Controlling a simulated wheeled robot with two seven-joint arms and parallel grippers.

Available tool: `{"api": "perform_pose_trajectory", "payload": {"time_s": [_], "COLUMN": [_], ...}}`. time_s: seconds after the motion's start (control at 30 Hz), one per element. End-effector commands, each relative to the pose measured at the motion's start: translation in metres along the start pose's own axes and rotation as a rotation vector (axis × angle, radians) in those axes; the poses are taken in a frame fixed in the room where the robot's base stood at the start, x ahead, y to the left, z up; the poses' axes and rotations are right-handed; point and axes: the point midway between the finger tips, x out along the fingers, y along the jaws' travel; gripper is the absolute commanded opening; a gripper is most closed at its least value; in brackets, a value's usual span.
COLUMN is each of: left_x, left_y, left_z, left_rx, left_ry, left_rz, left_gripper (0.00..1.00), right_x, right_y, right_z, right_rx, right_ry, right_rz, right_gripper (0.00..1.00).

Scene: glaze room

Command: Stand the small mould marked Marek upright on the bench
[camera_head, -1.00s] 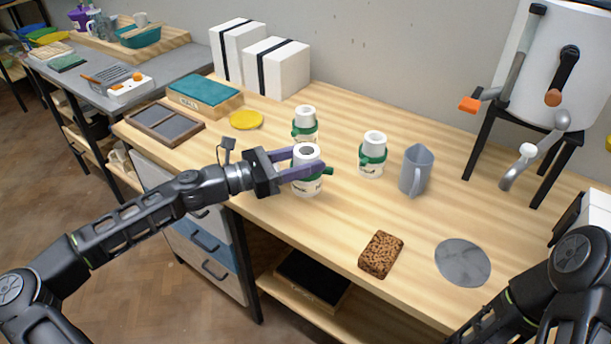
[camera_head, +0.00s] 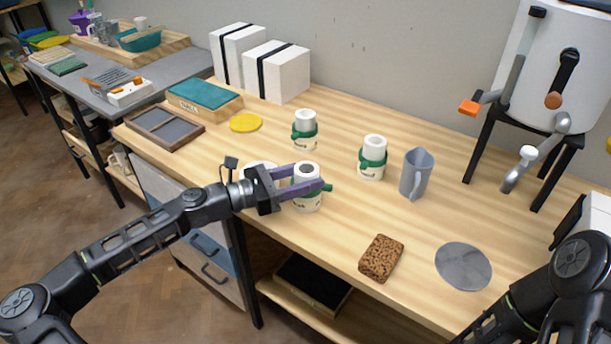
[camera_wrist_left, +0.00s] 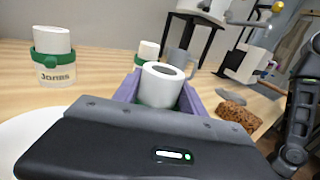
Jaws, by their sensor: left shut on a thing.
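My left gripper (camera_head: 296,183) is shut on a small white mould (camera_head: 306,202) with a green band, near the bench's front edge. The mould is upright, with its open round top up; the top also shows between the fingers in the left wrist view (camera_wrist_left: 161,86). Its label is too small and too covered to read surely. I cannot tell whether its base touches the bench (camera_head: 330,240). Two similar banded moulds stand upright behind: one at the back left (camera_head: 304,131), one to the right (camera_head: 372,158). In the left wrist view one mould reads Jonas (camera_wrist_left: 54,58). My right gripper is out of view.
A white round thing (camera_head: 258,167) lies partly hidden behind my left gripper. A grey jug (camera_head: 416,175) stands right of the moulds. A brown speckled block (camera_head: 381,258) and a grey disc (camera_head: 463,266) lie at the front right. Bench between the held mould and the block is clear.

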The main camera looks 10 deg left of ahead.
Motion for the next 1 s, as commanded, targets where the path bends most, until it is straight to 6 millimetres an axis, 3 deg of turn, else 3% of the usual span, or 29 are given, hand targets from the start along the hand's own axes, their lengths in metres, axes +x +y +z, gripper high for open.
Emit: {"api": "perform_pose_trajectory", "payload": {"time_s": [0.03, 0.07, 0.3, 0.67, 0.87, 1.0], "left_x": [0.000, 0.000, 0.000, -0.001, -0.026, -0.054], "left_y": [0.000, 0.000, 0.000, 0.000, 0.002, 0.002], "left_z": [-0.001, -0.002, -0.002, 0.001, 0.000, 0.000], "left_rx": [-0.001, -0.002, -0.001, 0.001, 0.000, -0.001], "left_ry": [-0.001, 0.000, 0.000, 0.000, 0.002, 0.002], "left_rz": [0.000, 0.000, 0.000, 0.001, 0.005, 0.006], "left_gripper": [0.00, 0.50, 0.70, 0.70, 0.70, 0.70], "right_x": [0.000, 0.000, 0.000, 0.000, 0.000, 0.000], "right_y": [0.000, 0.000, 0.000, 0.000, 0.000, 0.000], "right_z": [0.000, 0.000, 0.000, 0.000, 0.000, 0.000], "right_rx": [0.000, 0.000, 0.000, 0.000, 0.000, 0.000], "right_ry": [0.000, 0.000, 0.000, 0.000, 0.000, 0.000], "right_rz": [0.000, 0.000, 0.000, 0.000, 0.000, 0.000], "right_gripper": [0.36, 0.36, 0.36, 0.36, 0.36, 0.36]}}
